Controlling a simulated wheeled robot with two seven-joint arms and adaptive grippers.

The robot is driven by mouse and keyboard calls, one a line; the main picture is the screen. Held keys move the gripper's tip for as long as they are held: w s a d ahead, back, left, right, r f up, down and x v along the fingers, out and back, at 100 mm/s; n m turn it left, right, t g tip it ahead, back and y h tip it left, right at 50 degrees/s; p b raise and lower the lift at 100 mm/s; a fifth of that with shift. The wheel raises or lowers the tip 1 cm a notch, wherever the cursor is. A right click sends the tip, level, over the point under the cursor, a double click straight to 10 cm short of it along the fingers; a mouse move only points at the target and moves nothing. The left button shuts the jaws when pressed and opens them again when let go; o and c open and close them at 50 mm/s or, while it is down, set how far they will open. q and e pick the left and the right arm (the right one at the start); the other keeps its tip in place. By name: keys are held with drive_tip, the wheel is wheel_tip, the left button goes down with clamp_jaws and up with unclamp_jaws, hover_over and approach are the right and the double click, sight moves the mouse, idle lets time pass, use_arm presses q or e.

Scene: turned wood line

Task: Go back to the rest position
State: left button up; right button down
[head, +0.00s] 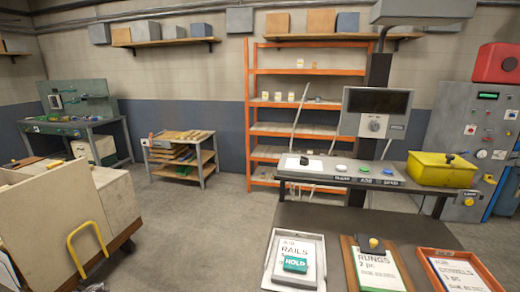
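Neither of my grippers shows in the head view, and no arm of mine can be made out. The dark bench (330,222) stands in front of me at the right. On it lie a white tray (270,268) marked RAILS with a teal HOLD piece (295,264), a brown board (351,262) marked RUNGS with a black and yellow piece (374,244), and an orange tray (430,254) marked DOWELS. The lower edges of these are partly cut off by the picture's edge.
A wooden cart (45,220) with a yellow handle (88,238) stands at the left. A raised shelf with buttons (340,168) and a yellow bin (440,170) backs the bench. An orange rack (249,110) stands at the wall. The floor (190,230) between cart and bench is clear.

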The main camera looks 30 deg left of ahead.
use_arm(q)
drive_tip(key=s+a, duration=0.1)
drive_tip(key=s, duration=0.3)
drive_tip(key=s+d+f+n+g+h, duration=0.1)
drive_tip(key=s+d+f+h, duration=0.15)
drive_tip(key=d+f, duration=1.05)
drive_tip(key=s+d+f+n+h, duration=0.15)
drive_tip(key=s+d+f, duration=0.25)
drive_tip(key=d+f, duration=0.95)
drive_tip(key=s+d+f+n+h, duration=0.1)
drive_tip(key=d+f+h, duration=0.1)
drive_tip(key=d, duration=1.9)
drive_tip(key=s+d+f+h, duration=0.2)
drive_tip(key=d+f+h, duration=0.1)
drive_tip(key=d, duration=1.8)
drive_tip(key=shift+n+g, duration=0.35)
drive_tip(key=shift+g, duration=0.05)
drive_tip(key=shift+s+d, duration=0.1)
